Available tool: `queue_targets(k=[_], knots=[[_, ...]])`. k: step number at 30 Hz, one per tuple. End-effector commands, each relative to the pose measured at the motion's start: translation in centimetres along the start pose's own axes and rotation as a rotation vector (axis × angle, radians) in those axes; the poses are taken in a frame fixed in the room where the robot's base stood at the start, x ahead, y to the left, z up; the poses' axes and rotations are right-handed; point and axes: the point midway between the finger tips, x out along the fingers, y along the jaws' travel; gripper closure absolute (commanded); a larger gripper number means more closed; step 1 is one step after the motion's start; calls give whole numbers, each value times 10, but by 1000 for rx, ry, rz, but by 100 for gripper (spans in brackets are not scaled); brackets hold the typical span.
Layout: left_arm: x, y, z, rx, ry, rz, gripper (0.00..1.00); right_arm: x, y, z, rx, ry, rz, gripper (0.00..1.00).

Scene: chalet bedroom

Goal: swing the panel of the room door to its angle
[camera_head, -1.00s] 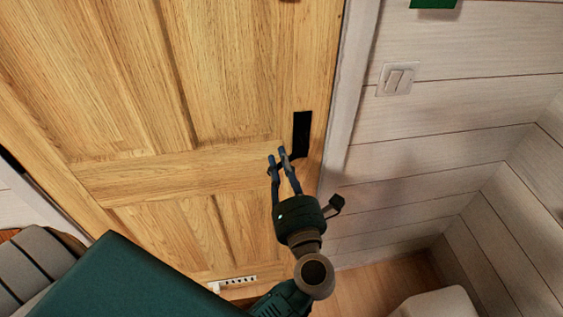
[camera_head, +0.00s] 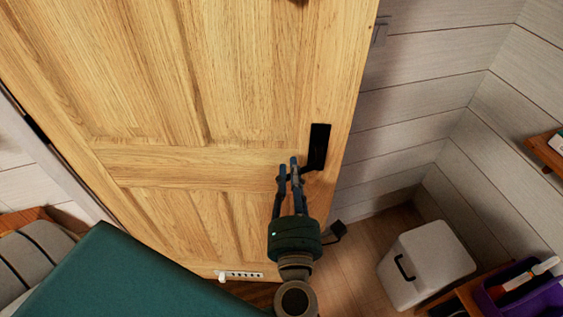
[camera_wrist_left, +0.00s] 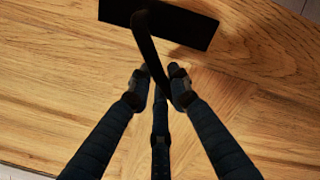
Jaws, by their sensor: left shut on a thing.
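The room door's wooden panel (camera_head: 165,110) fills the left and middle of the head view, its free edge standing away from the wall on the right. A black handle plate (camera_head: 319,145) with a lever sits near that edge. My left gripper (camera_head: 288,170) is at the lever. In the left wrist view its fingers (camera_wrist_left: 158,92) are shut on the door handle (camera_wrist_left: 150,48), one on each side, with the black plate (camera_wrist_left: 165,22) beyond. My right gripper is not in view.
A white bin (camera_head: 425,262) with a black handle stands on the floor at right. A purple box (camera_head: 522,292) and a wooden shelf (camera_head: 545,150) are at the right edge. A teal surface (camera_head: 130,280) lies at lower left. Wooden floor shows between door and bin.

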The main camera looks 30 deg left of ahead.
Motion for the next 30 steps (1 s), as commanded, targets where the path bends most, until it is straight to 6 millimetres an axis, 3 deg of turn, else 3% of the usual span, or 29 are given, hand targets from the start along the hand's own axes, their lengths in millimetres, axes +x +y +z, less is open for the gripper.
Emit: queue_targets(k=[3,7,13,19,20,22,30], knots=[[-27,6,-2,-3,-37,-29,100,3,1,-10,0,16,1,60],[-48,12,-3,-8,-62,-54,100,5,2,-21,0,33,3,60],[-57,14,-2,-14,-73,-67,100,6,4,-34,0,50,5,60],[-57,14,-2,-14,-72,-68,100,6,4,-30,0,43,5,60],[-57,14,-2,-14,-71,-68,80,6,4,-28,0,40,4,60],[-57,14,-2,-14,-71,-67,66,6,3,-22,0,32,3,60],[-58,12,-3,-10,-69,-72,63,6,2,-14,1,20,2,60]])
